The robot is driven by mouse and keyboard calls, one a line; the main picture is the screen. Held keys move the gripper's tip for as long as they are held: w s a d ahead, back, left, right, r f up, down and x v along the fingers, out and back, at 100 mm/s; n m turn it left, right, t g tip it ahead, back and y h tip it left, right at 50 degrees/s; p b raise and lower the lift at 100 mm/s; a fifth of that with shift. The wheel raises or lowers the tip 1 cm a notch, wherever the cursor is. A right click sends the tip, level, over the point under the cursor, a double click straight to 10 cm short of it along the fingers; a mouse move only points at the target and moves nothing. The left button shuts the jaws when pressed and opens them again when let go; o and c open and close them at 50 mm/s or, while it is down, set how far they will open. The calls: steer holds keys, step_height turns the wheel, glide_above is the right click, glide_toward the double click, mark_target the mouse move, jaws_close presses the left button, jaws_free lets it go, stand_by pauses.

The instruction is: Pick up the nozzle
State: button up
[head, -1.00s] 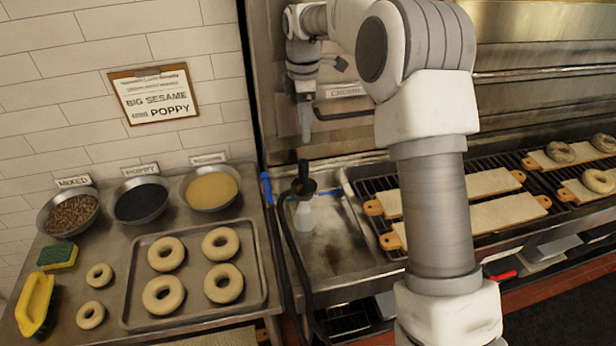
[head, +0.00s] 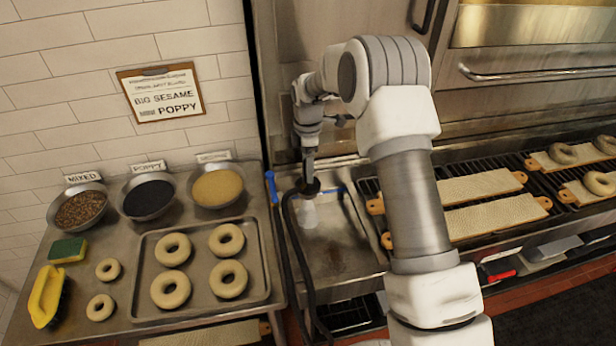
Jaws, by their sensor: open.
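The nozzle (head: 307,212) is a sprayer with a black top and a pale, translucent lower part, joined to a dark hose. It stands upright at the left side of the metal sink tray, in the middle of the head view. My gripper (head: 309,172) points down right above the nozzle's black top, with its fingertips at or very near it. The fingers overlap the top in the picture, so I cannot tell whether they touch it. My gripper is open.
A dark hose (head: 288,250) loops down the tray's left edge, near a blue handle (head: 271,187). To the right are a grill (head: 445,212) and bagel boards (head: 482,185). On the left counter, a tray (head: 145,262) holds bagels beside seed bowls (head: 148,198).

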mark_target(314, 188)
steer(key=shift+w+f, duration=0.15)
steer(key=shift+f, duration=1.45)
jaws_close()
